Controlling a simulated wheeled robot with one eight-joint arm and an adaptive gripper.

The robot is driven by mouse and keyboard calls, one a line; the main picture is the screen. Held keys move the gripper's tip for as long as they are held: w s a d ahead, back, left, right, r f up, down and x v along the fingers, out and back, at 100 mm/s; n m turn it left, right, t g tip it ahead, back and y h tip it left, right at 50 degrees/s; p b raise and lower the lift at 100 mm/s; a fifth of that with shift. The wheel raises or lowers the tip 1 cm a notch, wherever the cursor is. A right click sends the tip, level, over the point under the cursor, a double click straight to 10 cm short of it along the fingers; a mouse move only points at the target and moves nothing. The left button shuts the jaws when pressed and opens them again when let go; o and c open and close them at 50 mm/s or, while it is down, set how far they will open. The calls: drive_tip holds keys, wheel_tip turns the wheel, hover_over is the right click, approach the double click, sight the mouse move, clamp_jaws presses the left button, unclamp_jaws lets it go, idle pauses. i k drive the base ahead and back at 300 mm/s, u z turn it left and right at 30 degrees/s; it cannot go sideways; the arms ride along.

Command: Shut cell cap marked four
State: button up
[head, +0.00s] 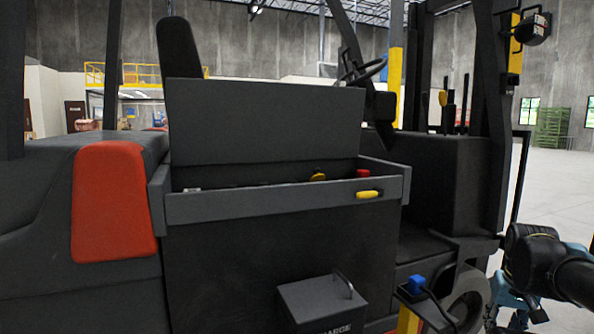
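No cap with a readable number four shows. An open battery compartment (285,206) in the forklift's side has its dark lid (265,122) standing up behind it. A yellow part (318,177) and a red part (363,173) show just above the front wall. The wall hides most of the inside, so I cannot tell which parts are caps or whether any is open. My dark and light-blue arm parts show at the lower right, well away from the compartment. I cannot make out my gripper's fingers.
A small dark box (322,303) with a handle stands below the compartment. A blue-topped yellow post (415,287) is right of it. The forklift's red panel (112,202) is at left. Open floor (560,185) lies at right.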

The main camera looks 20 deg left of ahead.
sight(317, 177)
drive_tip(key=z, duration=0.05)
drive_tip(key=k, duration=1.35)
drive_tip(key=u, duration=1)
drive_tip(key=i, duration=0.85)
drive_tip(key=u, duration=0.05)
